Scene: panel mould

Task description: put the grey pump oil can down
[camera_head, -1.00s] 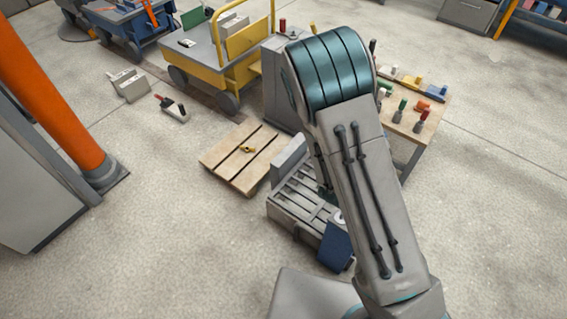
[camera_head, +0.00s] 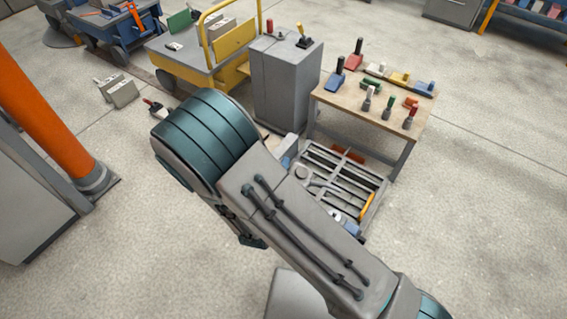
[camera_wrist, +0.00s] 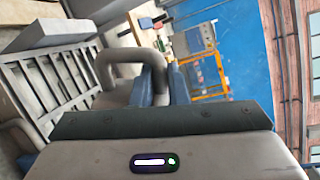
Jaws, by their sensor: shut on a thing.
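The grey pump oil can (camera_wrist: 113,97) shows in the wrist view just beyond the palm, with a thick grey handle loop (camera_wrist: 124,56). My gripper (camera_wrist: 165,78) has its two blue fingers close together at the handle, and it is shut on the can. The can's lower part and what lies under it are hidden.
A grey slatted tray (camera_head: 375,212) with loose tools stands right of my arm. Behind it are a work table (camera_head: 345,98) with several tools and a grey cabinet (camera_head: 283,90). A yellow cart (camera_head: 182,62) stands farther back. An orange post (camera_head: 45,115) rises at left.

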